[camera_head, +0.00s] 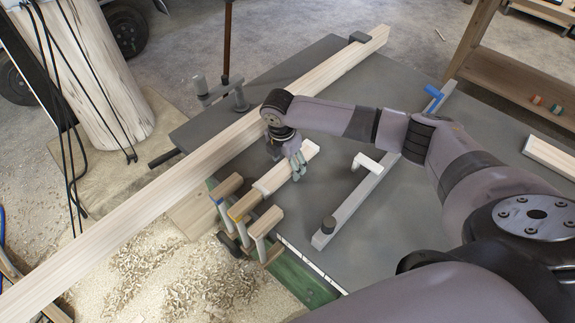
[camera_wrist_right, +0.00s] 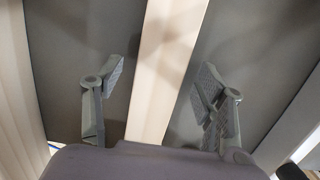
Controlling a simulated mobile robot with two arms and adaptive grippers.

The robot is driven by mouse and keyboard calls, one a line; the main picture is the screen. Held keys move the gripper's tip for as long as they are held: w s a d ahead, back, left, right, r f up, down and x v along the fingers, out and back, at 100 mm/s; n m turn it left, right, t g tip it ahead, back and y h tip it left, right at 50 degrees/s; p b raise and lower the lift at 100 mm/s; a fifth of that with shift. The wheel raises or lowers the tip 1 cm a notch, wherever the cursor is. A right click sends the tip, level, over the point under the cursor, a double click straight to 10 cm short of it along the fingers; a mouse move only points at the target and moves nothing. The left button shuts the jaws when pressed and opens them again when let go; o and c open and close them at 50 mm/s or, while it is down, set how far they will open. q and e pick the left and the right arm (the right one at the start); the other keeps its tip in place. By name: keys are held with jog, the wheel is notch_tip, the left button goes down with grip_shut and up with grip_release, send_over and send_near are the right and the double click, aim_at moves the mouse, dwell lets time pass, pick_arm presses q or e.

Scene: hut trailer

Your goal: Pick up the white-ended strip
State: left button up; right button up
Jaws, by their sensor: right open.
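The white-ended strip (camera_head: 268,184) is a short pale wooden piece lying slantwise on the grey table (camera_head: 345,215), its pale end at upper right. My right gripper (camera_head: 297,164) is over its upper-right part and hides some of it. In the right wrist view the strip (camera_wrist_right: 166,65) runs between the two open fingers of my right gripper (camera_wrist_right: 162,85), with a gap on each side. Whether the fingertips are level with the strip I cannot tell. My left gripper is not in view.
A long pale beam (camera_head: 130,218) crosses the table's left side. Wooden pieces with blue and yellow bands (camera_head: 245,204) are close by the strip's lower end. A grey bar clamp (camera_head: 350,207) lies to the right. Wood shavings (camera_head: 160,270) cover the floor.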

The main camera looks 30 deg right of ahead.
jog(key=shift+f, duration=0.2)
jog(key=c, duration=1.3)
jog(key=shift+r, duration=0.1)
